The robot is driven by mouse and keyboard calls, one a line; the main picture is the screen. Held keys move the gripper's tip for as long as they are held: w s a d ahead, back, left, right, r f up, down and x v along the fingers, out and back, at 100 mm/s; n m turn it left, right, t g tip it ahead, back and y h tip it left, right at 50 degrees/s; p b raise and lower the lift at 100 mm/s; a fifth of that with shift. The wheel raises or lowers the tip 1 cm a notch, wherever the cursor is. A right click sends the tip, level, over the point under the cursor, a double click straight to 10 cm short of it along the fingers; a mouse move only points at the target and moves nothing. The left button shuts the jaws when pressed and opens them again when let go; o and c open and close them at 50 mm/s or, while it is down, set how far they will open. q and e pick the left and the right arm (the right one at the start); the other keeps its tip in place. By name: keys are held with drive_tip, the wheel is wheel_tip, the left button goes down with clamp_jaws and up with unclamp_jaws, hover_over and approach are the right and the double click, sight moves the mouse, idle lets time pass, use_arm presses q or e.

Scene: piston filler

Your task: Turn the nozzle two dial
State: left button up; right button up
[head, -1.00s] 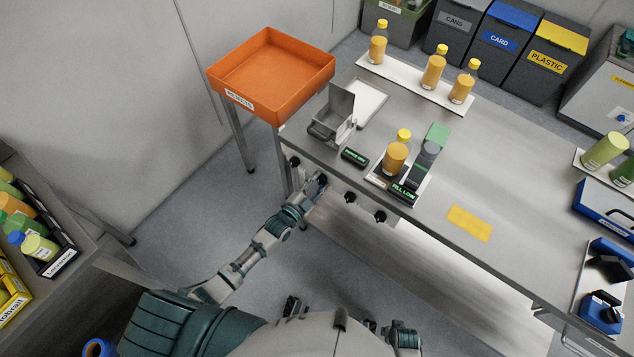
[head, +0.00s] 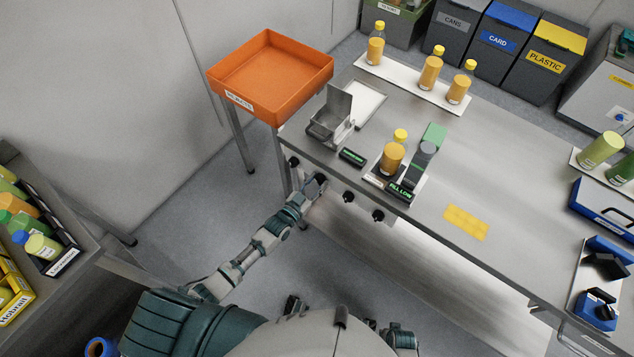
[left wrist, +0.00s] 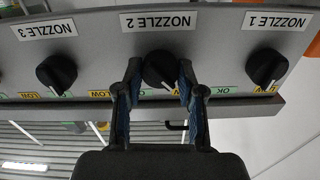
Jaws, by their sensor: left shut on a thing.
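The nozzle two dial (left wrist: 160,70) is a black round knob with a white pointer line, under an upside-down NOZZLE 2 label (left wrist: 158,22) in the left wrist view. Its pointer faces down and slightly right in that view, near the coloured LOW and OK strip, partly covered by my fingers. My left gripper (left wrist: 161,95) is shut on this dial, one finger on each side. In the head view my left gripper (head: 316,184) is at the table's front panel and hides the dial.
Nozzle 1 dial (left wrist: 266,68) and nozzle 3 dial (left wrist: 57,74) flank the held one closely. On the table, a FILL LOW display (head: 400,192) stands before a filler with a bottle (head: 391,158). An orange tray (head: 270,75) is at the back left.

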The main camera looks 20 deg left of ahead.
use_arm(q)
drive_tip(key=shift+s+f+n, duration=0.2)
drive_tip(key=shift+f+n, duration=0.2)
drive_tip(key=shift+f, duration=0.05)
use_arm(e)
drive_tip(key=shift+s, duration=0.1)
drive_tip(key=shift+s+a+f, duration=0.1)
drive_tip(key=shift+s+f, duration=0.05)
drive_tip(key=shift+s, duration=0.1)
use_arm(q)
drive_tip(key=o, duration=1.1)
drive_tip(key=shift+o, duration=0.2)
drive_tip(key=shift+w+r, duration=0.1)
drive_tip(key=shift+r, duration=0.15)
drive_tip(key=shift+a, duration=0.1)
use_arm(e)
drive_tip(key=shift+a, duration=0.1)
use_arm(q)
drive_tip(key=v, duration=1.2)
use_arm(e)
drive_tip(key=shift+w, duration=0.1)
use_arm(q)
drive_tip(key=shift+f, duration=0.1)
